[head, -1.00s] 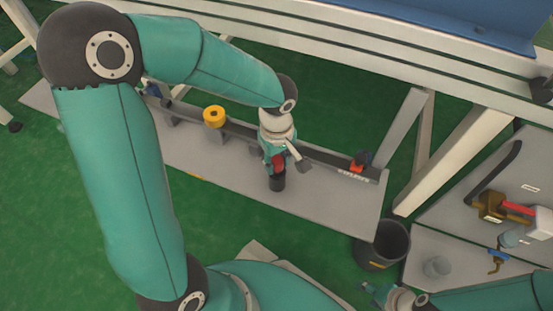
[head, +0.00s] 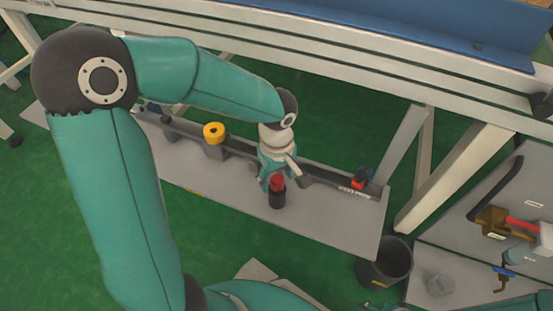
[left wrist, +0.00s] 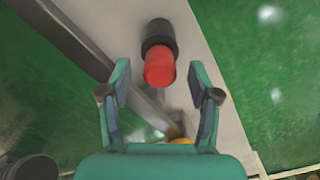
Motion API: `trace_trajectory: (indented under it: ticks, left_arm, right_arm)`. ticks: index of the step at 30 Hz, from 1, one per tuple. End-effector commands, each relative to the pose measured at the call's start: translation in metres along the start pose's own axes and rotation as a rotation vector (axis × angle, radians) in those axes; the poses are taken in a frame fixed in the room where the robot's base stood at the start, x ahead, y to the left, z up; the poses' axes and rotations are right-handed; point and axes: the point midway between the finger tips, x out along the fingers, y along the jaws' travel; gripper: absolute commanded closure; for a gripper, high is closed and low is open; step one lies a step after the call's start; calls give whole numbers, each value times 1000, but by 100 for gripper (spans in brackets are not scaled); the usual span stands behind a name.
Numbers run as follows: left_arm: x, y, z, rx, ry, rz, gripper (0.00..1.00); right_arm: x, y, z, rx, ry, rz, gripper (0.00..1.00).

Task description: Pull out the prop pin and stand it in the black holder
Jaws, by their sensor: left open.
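The prop pin shows as a red cylinder (head: 277,182) standing in the black holder (head: 277,199) on the grey shelf. In the left wrist view the red end (left wrist: 160,69) shows in front of the black holder (left wrist: 157,34). My left gripper (head: 282,174) is over the holder. In the left wrist view its fingers (left wrist: 160,76) are spread, one on each side of the red end, with gaps visible. How deep the pin sits is hidden. My right gripper (head: 376,306) barely shows at the bottom edge, and its jaws cannot be read.
A grey shelf (head: 330,222) runs under the white frame (head: 400,75). A yellow ring (head: 214,132) sits on a post to the left, and a red and blue part (head: 361,178) to the right. A dark bucket (head: 386,262) stands on the green floor. A tool panel is at right.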

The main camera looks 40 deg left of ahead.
Motion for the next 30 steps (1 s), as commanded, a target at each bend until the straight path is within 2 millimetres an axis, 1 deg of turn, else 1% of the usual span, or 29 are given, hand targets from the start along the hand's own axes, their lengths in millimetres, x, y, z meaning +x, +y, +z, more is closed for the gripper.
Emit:
trace_trajectory:
  ticks: [1,9,12,15,18,21,30]
  left_arm:
    - [-9,1,0,0,2,6,38]
    - [-62,1,0,0,1,7,38]
    - [-80,1,0,2,0,6,38]
    - [-94,1,0,0,0,5,38]
    - [-102,0,0,1,-1,3,38]
    - [-106,0,0,1,-1,1,38]
    - [-106,0,0,1,-1,1,38]
  right_arm:
    - [0,0,0,0,0,0,46]
    - [0,0,0,0,0,0,46]
    - [0,0,0,0,0,0,46]
    - [0,0,0,0,0,0,46]
    - [0,0,0,0,0,0,46]
    - [0,0,0,0,0,0,46]
    - [0,0,0,0,0,0,46]
